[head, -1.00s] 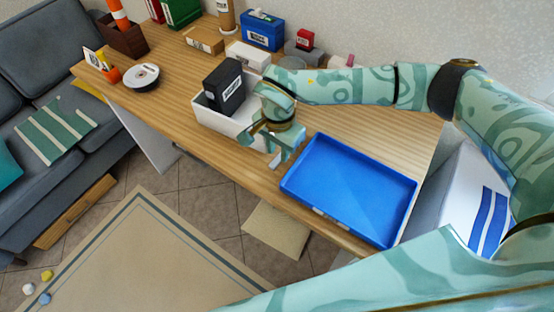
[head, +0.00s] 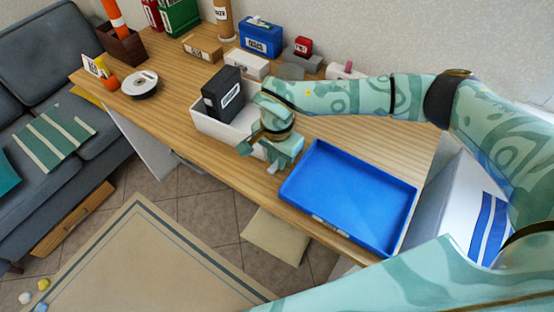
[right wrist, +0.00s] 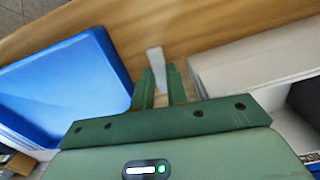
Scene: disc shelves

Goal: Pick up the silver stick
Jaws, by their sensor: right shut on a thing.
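The silver stick (right wrist: 155,60) is a short, pale grey piece in the right wrist view, between and beyond my fingertips. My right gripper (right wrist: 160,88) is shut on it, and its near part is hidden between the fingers. In the head view my right gripper (head: 275,157) is low over the wooden desk, between the white bin and the blue tray. A small pale end of the stick (head: 273,168) shows below the fingers there. I cannot tell whether the stick still touches the desk. My left gripper is not in view.
A blue tray (head: 347,240) lies right of the gripper, close by. A white bin (head: 212,130) holding a black box file (head: 222,93) stands just left. Boxes line the desk's back edge. The wooden desk's (head: 180,125) front edge is near the gripper.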

